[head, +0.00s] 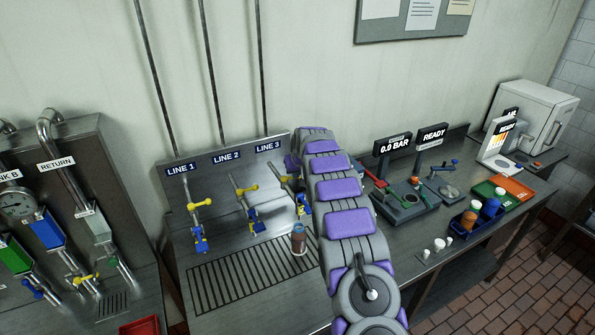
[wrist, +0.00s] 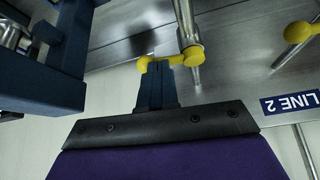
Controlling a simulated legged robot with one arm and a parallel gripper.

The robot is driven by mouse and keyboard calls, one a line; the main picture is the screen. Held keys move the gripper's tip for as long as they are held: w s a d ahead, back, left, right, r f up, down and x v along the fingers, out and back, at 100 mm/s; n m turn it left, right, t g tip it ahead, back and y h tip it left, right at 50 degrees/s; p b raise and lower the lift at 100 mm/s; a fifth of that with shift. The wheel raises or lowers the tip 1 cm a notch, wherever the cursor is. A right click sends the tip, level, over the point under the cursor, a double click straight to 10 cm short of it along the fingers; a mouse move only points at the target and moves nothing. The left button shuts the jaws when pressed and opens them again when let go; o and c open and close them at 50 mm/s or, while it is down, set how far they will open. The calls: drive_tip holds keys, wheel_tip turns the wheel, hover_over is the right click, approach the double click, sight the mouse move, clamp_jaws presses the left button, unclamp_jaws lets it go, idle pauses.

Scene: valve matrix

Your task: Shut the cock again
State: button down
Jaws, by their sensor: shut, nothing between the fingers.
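The LINE 3 cock's yellow lever (head: 284,181) shows in the head view just left of my arm, partly hidden. In the wrist view a yellow lever (wrist: 168,60), apparently the same one, lies across a metal pipe with its knob to the left. My gripper (wrist: 158,72) is shut and empty. Its tips are right at this lever, close to the knob; I cannot tell whether they touch. In the head view my arm hides the gripper. The LINE 2 lever (head: 247,190) and LINE 1 lever (head: 201,205) lie across their pipes. The LINE 2 lever also shows in the wrist view (wrist: 299,32).
A brown-filled cup (head: 298,238) stands below LINE 3 on the drain grate (head: 230,285). A dark blue body (wrist: 50,65) is close to the gripper at left in the wrist view. The bench at right holds a gauge station (head: 405,198), a blue bottle tray (head: 478,220) and small white cups.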

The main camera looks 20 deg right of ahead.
drive_tip(key=shift+a, duration=0.15)
drive_tip(key=shift+w+f, duration=0.3)
drive_tip(key=shift+w, duration=0.1)
drive_tip(key=shift+s+f, duration=0.1)
drive_tip(key=shift+f, duration=0.1)
idle(0.5)
drive_tip(key=b+v, duration=0.2)
drive_tip(key=v, duration=1.2)
drive_tip(key=shift+s+a, duration=0.2)
drive_tip(key=shift+s, duration=0.25)
drive_tip(key=shift+s, duration=0.1)
